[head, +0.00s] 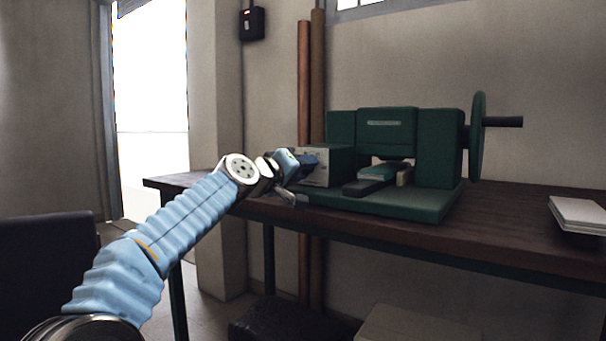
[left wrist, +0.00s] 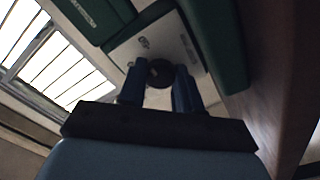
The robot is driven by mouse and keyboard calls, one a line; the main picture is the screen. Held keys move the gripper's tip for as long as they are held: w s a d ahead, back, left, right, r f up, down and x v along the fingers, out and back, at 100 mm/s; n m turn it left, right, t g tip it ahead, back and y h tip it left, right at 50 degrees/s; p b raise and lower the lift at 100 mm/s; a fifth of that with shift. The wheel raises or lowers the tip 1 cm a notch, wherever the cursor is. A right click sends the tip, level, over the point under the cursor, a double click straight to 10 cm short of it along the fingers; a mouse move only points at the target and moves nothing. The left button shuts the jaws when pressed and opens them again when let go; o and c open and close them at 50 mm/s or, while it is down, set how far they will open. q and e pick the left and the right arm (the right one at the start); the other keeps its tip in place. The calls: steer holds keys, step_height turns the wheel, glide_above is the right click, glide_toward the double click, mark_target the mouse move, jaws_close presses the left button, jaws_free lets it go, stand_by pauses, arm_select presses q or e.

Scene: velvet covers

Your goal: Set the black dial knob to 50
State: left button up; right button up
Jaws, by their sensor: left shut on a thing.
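The black dial knob (left wrist: 160,72) sits on a pale dial plate (left wrist: 128,47) with small dark markings, in the left wrist view. The plate (head: 314,168) is on the left end of a green machine (head: 388,140) on the table. My left gripper (left wrist: 160,88) has its two blue fingers on either side of the knob and is shut on it. In the head view my left gripper (head: 307,160) is in front of the plate and hides the knob. The dial's numbers and the knob's setting cannot be read. My right gripper is not in view.
The machine stands on a dark wooden table (head: 520,215) and has a green wheel with a dark handle (head: 502,122) at right. White papers (head: 578,212) lie at the table's right. Copper pipes (head: 304,90) run up the wall behind.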

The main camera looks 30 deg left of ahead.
arm_select(q)
steer(key=shift+f+m, duration=0.15)
steer(key=shift+m, duration=0.25)
steer(key=o, duration=1)
steer(key=shift+o, duration=0.2)
steer(key=shift+s, duration=0.1)
steer(key=shift+s+b, duration=0.3)
steer(key=shift+s, duration=0.1)
steer(key=s+a+b, duration=0.1)
steer(key=s, duration=1.1)
steer(key=shift+s+b, duration=0.4)
